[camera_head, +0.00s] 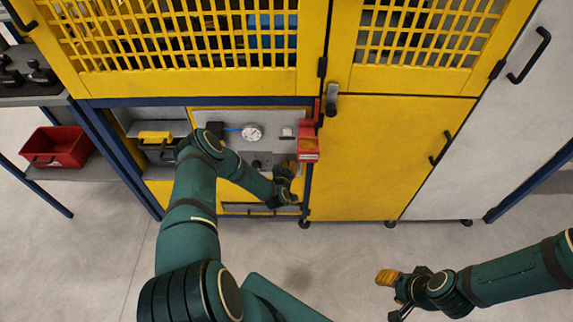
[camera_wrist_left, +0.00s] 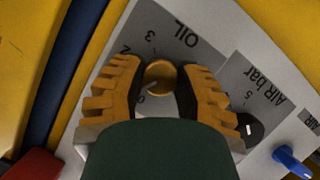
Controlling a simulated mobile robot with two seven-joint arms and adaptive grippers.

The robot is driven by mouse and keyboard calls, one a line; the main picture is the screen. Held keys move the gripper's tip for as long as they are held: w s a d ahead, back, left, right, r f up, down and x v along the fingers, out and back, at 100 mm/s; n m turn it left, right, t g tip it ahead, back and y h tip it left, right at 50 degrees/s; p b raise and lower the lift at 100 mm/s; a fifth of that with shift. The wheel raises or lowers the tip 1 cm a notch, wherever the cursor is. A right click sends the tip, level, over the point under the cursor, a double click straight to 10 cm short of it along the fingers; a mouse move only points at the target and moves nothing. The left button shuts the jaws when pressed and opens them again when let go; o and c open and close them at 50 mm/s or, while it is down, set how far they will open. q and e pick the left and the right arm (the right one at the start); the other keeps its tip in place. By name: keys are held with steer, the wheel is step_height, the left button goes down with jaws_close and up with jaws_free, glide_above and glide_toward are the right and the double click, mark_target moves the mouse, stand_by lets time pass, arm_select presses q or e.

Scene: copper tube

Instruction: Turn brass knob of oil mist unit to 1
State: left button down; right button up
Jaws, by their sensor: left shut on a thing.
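The brass knob (camera_wrist_left: 160,77) sits on a grey dial plate marked OIL (camera_wrist_left: 186,40). My left gripper (camera_wrist_left: 160,82) is shut on the knob, one ridged yellow finger on each side. A mark on the knob's face points to the lower left, towards the 0. The digits 0, 2 and 3 show around it; the 1 is not visible, perhaps behind the left finger. In the head view my left gripper (camera_head: 286,178) is at the lower panel and hides the knob. My right gripper (camera_head: 393,294) is open and empty above the floor at the lower right.
An AIR bar plate (camera_wrist_left: 252,85) with a black knob (camera_wrist_left: 246,128) lies right of the OIL plate, then a blue lever (camera_wrist_left: 290,158). A round gauge (camera_head: 252,133) and a red box (camera_head: 308,147) are near my left arm. A red bin (camera_head: 57,147) stands left.

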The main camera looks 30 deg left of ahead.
arm_select(q)
steer(key=shift+m+g+y+p, duration=0.3)
steer(key=shift+m+g+y, duration=0.15)
steer(key=shift+m, duration=0.45)
steer(key=c, duration=0.6)
jaws_free()
steer(key=v, duration=1.2)
steer(key=shift+d, duration=0.15)
